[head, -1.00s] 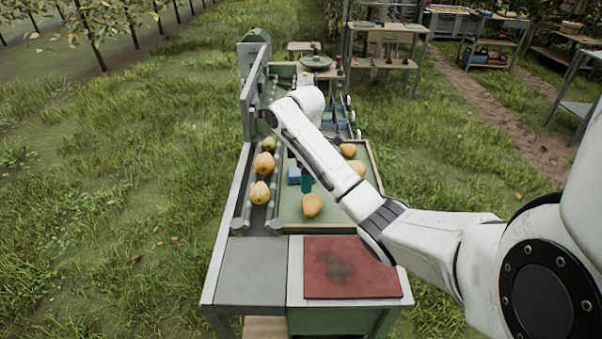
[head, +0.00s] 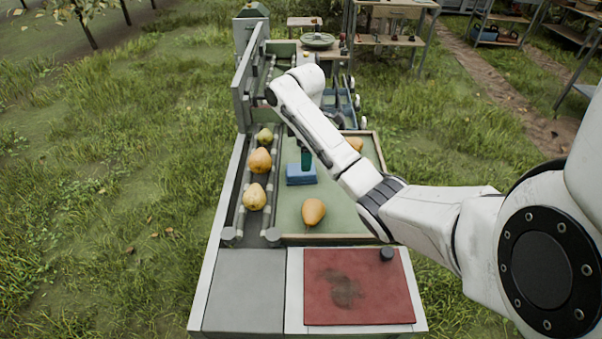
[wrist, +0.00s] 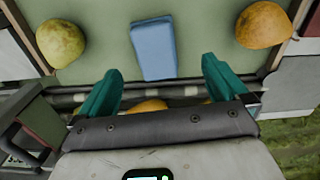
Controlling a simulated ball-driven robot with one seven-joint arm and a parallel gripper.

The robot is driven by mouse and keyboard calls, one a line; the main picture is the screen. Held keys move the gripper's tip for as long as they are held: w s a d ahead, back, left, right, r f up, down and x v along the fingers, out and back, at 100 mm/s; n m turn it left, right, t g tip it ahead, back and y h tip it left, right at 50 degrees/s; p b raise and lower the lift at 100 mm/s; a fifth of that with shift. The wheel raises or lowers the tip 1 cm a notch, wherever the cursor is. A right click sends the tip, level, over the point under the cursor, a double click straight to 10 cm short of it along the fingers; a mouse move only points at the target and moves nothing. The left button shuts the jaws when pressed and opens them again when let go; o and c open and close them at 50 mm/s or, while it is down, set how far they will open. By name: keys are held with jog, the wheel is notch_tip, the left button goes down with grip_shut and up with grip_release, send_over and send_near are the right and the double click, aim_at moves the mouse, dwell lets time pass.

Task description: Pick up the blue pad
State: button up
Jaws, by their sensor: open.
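The blue pad (head: 301,175) lies on the green tray (head: 291,215) in the middle of the bench in the head view. In the wrist view the blue pad (wrist: 153,48) lies flat on the green surface, just beyond the fingertips and between their lines. My gripper (wrist: 162,72) has two teal fingers spread wide with nothing between them. In the head view one teal finger of my gripper (head: 306,158) shows by the pad's far edge; my arm hides the rest. I cannot tell the height of the fingers above the tray.
A yellow pear (head: 313,212) lies on the tray nearer than the pad. In the wrist view a green pear (wrist: 61,43) and an orange pear (wrist: 263,25) flank the pad. Pears sit on the roller track (head: 256,197) at left. A red mat (head: 358,287) covers the near right.

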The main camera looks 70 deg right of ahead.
aim_at(301, 173)
notch_tip(301, 173, down, 3)
jog(key=shift+d+r+p, duration=0.1)
jog(key=shift+r+p, duration=0.1)
jog(key=shift+p, duration=0.2)
jog(key=shift+w+f+p, duration=0.2)
jog(key=shift+f, duration=0.8)
jog(key=shift+w+f+p, duration=0.15)
jog(key=shift+f, duration=0.8)
jog(key=shift+w+f+p, duration=0.2)
jog(key=shift+f, duration=0.8)
jog(key=c, duration=1.1)
jog(key=shift+c, duration=0.2)
jog(key=shift+r, duration=0.1)
